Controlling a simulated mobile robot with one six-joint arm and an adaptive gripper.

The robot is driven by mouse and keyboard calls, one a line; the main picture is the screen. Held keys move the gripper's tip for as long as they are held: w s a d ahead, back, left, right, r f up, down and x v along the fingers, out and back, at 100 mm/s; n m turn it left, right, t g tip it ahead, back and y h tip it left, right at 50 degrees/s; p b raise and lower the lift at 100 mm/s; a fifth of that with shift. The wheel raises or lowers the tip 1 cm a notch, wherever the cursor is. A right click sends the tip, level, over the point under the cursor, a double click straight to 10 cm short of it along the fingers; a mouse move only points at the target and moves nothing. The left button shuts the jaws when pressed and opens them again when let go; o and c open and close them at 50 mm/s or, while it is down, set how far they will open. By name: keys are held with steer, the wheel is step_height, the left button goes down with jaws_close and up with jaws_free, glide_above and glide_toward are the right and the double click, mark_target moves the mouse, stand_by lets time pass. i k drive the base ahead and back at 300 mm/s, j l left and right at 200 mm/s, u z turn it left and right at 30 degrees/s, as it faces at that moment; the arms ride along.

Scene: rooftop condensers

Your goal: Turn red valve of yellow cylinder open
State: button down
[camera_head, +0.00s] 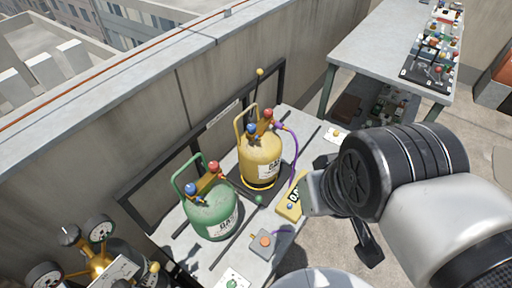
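The yellow cylinder (260,161) stands upright on a dark pad on the narrow grey bench. Its red valve (268,114) sits on top at the right, with a blue valve (252,129) beside it at the left. A yellow handle loop rises behind them, and a purple hose runs down from the red valve's side. My arm comes in from the right. A dark part of my gripper (367,243) shows below the wrist, to the right of the yellow cylinder and apart from it. Most of the gripper is hidden behind the wrist, so its opening cannot be seen.
A green cylinder (212,217) with red and blue valves stands at the left. A yellow device (291,206) and a grey box with an orange button (263,241) lie nearby. Gauges (100,228) stand at lower left. A dark frame and wall run behind; a table (375,45) stands farther back.

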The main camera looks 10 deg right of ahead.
mark_target(268, 113)
steer(key=i+l+u, duration=0.25)
steer(key=i+l, duration=0.15)
steer(key=l, duration=0.2)
steer(key=i+l+u, duration=0.1)
steer(key=l, duration=0.25)
steer(key=i, duration=0.1)
